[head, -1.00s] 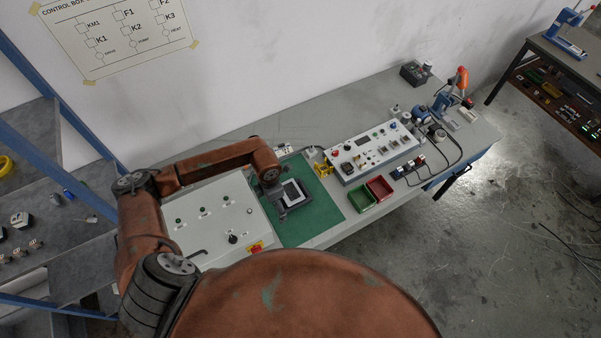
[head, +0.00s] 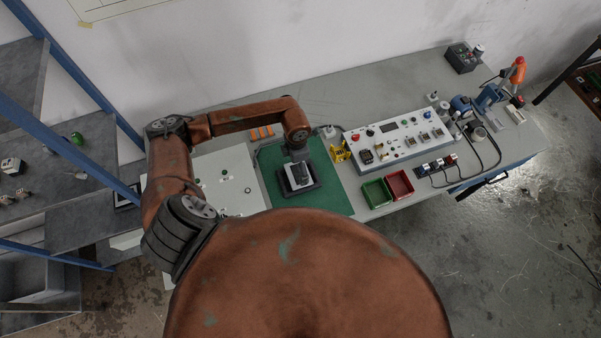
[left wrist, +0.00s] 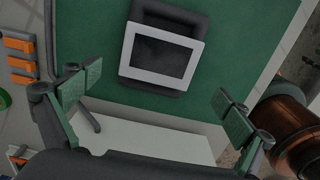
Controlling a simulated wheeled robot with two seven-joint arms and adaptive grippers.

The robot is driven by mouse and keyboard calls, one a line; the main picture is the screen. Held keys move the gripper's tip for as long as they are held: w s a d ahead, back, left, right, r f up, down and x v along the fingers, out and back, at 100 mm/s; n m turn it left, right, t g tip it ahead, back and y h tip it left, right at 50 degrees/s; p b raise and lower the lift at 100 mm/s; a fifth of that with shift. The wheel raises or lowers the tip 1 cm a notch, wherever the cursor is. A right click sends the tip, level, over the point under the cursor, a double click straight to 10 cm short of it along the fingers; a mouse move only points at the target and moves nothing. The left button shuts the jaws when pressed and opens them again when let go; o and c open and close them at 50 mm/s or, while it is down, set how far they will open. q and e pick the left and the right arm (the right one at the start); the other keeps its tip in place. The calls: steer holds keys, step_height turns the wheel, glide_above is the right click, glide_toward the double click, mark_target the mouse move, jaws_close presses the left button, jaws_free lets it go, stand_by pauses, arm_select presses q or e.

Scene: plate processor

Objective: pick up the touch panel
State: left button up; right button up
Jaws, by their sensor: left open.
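The touch panel (left wrist: 162,55) has a white frame around a dark screen. It rests on a black holder (left wrist: 170,14) on the green mat (left wrist: 90,25). In the head view the touch panel (head: 300,178) sits on the mat, partly covered by my left gripper (head: 297,164). In the left wrist view my left gripper (left wrist: 155,98) is open, with its green-padded fingers wide apart. The panel shows beyond the fingers, toward the top of that picture, and nothing is between the pads. My right gripper is not in view.
A pale control box (head: 228,182) lies left of the mat. Orange parts (head: 262,133) are behind it. A green bin (head: 376,193) and a red bin (head: 399,184) stand to the right, before a control console (head: 405,140). A blue-framed shelf (head: 85,160) is at the left.

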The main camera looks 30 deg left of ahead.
mark_target(298, 173)
arm_select(q)
steer(key=shift+s+f, duration=0.1)
steer(key=shift+f, duration=0.4)
steer(key=shift+s+f, duration=0.1)
steer(key=shift+f, duration=0.2)
steer(key=shift+w+d+f+p, duration=0.1)
steer(key=shift+w+f+p, duration=0.05)
steer(key=shift+f+p, duration=0.3)
steer(key=shift+w+d+f+p, duration=0.1)
steer(key=shift+f+p, duration=0.25)
steer(key=shift+f, duration=0.15)
steer(key=shift+w+a+f+p, duration=0.1)
steer(key=shift+w+f+p, duration=0.05)
steer(key=shift+f, duration=0.5)
steer(key=shift+w+f+p, duration=0.1)
steer(key=shift+f+p, duration=0.05)
steer(key=shift+f, duration=0.9)
steer(key=c, duration=1.4)
steer(key=shift+c, duration=0.2)
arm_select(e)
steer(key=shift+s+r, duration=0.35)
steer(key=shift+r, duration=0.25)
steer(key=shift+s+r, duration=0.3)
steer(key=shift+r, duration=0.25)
